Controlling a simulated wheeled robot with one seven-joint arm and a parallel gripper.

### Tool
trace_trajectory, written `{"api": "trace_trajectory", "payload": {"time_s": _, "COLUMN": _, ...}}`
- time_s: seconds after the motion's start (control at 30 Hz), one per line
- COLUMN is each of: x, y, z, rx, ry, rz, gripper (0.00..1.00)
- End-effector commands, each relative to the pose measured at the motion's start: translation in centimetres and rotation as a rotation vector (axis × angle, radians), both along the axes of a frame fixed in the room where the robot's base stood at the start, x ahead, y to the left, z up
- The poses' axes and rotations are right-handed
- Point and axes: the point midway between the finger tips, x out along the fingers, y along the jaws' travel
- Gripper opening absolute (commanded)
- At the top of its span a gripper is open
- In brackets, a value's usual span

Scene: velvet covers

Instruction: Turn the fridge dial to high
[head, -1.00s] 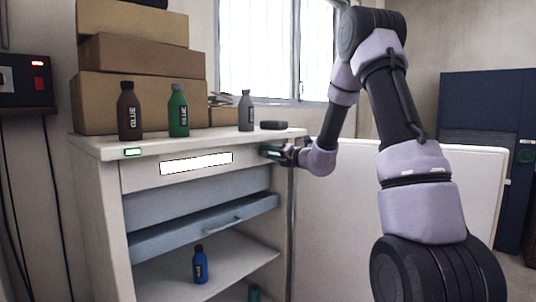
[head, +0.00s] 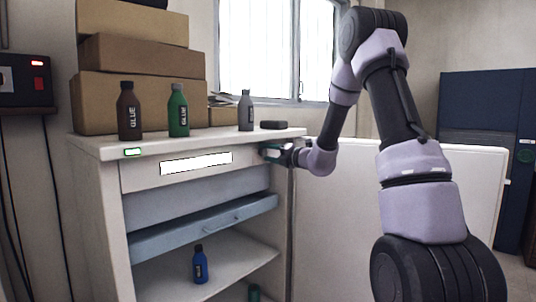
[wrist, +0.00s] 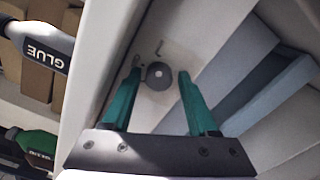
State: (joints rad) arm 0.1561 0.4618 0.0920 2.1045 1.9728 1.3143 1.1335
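The fridge (head: 105,200) is a white cabinet that stands open at the left of the head view. The dial (wrist: 159,76) is a small round dark-grey knob with a pale centre, on a light panel inside the fridge, seen in the wrist view. A small dark mark shows on the panel above it. My gripper (wrist: 160,88) is open, its two teal fingers on either side of the dial with a small gap at each. In the head view my gripper (head: 270,150) is at the fridge's upper right front corner, and the dial is hidden there.
A blue drawer (head: 205,228) sticks out below. The white door (head: 400,220) is swung open at right.

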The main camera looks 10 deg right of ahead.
Motion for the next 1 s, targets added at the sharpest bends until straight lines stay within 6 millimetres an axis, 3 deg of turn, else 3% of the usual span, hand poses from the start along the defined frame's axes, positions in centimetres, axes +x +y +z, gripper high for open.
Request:
{"api": "trace_trajectory", "payload": {"time_s": 0.43, "x": -0.6, "y": -0.5, "z": 0.1, "rx": -0.001, "ry": -0.003, "rz": -0.001, "gripper": 0.72}}
{"api": "trace_trajectory", "payload": {"time_s": 0.8, "x": -6.3, "y": -4.7, "z": 0.0, "rx": -0.001, "ry": -0.001, "rz": -0.002, "gripper": 0.72}}
{"api": "trace_trajectory", "payload": {"time_s": 1.0, "x": -8.3, "y": -6.1, "z": 0.0, "rx": 0.0, "ry": -0.001, "rz": -0.002, "gripper": 0.72}}
